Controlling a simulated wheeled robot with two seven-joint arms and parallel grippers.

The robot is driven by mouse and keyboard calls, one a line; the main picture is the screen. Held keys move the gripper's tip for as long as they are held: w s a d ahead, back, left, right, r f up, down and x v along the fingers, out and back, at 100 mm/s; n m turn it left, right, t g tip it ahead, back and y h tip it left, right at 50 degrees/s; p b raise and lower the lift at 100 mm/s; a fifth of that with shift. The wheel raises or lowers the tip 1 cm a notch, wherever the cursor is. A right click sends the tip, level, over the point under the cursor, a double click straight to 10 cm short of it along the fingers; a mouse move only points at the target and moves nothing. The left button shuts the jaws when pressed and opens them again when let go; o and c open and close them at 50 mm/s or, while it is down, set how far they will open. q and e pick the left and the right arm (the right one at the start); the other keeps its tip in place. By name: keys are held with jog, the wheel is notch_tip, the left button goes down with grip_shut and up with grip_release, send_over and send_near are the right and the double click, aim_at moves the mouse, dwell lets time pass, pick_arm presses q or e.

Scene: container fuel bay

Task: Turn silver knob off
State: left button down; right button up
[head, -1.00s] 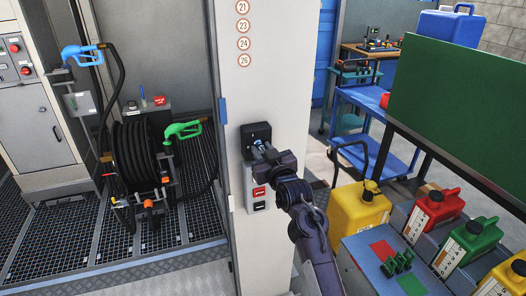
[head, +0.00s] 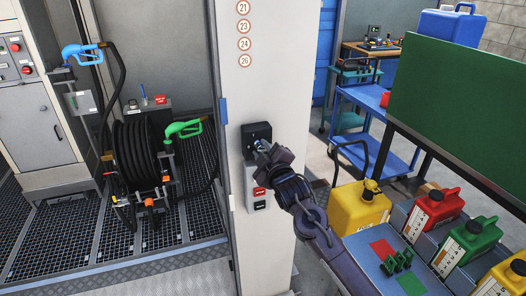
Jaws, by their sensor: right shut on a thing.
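The silver knob (head: 259,145) sits on a black box (head: 257,130) fixed to the front of the white pillar (head: 276,72). Only a small part of it shows, as my gripper covers most of it. My right gripper (head: 264,148) is at the box, shut on the silver knob. Its arm reaches in from the lower right. My left gripper is not in view.
Below the box is a grey switch plate (head: 258,202) with a red label. Left of the pillar stand a black hose reel (head: 140,155) and a green nozzle (head: 183,129). At right are a yellow can (head: 360,208), a red can (head: 432,210) and a green board (head: 460,100).

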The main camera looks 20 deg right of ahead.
jog(key=shift+n, duration=1)
jog(key=o, duration=1)
jog(key=shift+s+f, duration=0.1)
jog(key=shift+s, duration=0.2)
jog(key=s+b, duration=0.1)
jog(key=s, duration=0.1)
jog(key=s+b, duration=0.1)
jog(key=s, duration=0.1)
jog(key=s+b, duration=0.1)
jog(key=s, duration=0.2)
jog(key=shift+s+d+r, duration=0.1)
jog(key=shift+d+r, duration=0.1)
jog(key=shift+r, duration=0.05)
